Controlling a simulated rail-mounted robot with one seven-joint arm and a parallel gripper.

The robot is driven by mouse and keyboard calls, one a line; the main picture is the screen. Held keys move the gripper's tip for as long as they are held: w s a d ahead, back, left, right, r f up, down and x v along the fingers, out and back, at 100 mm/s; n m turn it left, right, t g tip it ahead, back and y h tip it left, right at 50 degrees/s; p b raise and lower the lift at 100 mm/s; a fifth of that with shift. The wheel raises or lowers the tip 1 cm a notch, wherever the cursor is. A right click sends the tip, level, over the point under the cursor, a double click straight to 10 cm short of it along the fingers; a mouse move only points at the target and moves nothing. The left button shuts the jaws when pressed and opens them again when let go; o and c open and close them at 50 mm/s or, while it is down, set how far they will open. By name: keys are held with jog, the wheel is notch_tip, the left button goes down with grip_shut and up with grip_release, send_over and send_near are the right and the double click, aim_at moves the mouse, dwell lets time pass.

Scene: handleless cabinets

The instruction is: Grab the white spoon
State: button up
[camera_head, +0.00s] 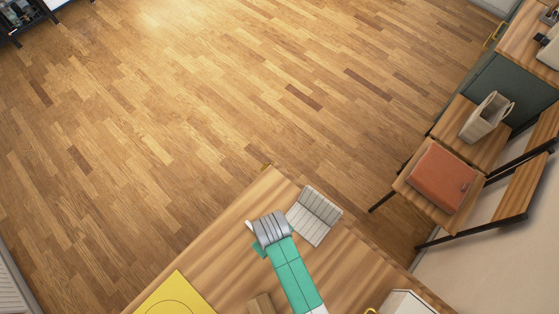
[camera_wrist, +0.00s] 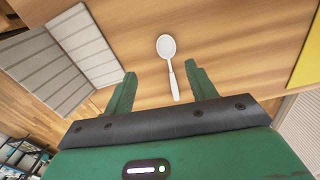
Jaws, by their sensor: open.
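The white spoon (camera_wrist: 167,52) lies on a wooden table top (camera_wrist: 245,40) in the wrist view, its bowl away from me and its handle running down between my fingers. My gripper (camera_wrist: 157,82) is open, with one green finger on each side of the handle's line. The fingers do not touch the spoon, and I cannot tell how far above the table they are. In the head view my green and grey arm (camera_head: 290,268) reaches over the table, and the spoon is hidden there.
A pale ribbed folded panel (camera_head: 314,214) lies on the table beside my gripper. It also shows at left in the wrist view (camera_wrist: 85,45). A yellow sheet (camera_head: 172,297) and a small wooden block (camera_head: 262,304) are nearby.

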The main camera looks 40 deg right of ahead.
jog(key=shift+s+f, duration=0.15)
jog(key=shift+s, duration=0.05)
jog(key=shift+a+f, duration=0.1)
jog(key=shift+a, duration=0.2)
notch_tip(320, 180, down, 2)
jog(key=shift+w+a+f, duration=0.1)
jog(key=shift+a, duration=0.05)
jog(key=f, duration=0.1)
jog(key=f+b, duration=0.1)
jog(key=f, duration=0.3)
jog(key=shift+w+a+f+b, duration=0.15)
jog(key=shift+w+b, duration=0.2)
jog(key=shift+w, duration=0.05)
jog(key=c, duration=1.1)
jog(key=shift+o, duration=0.2)
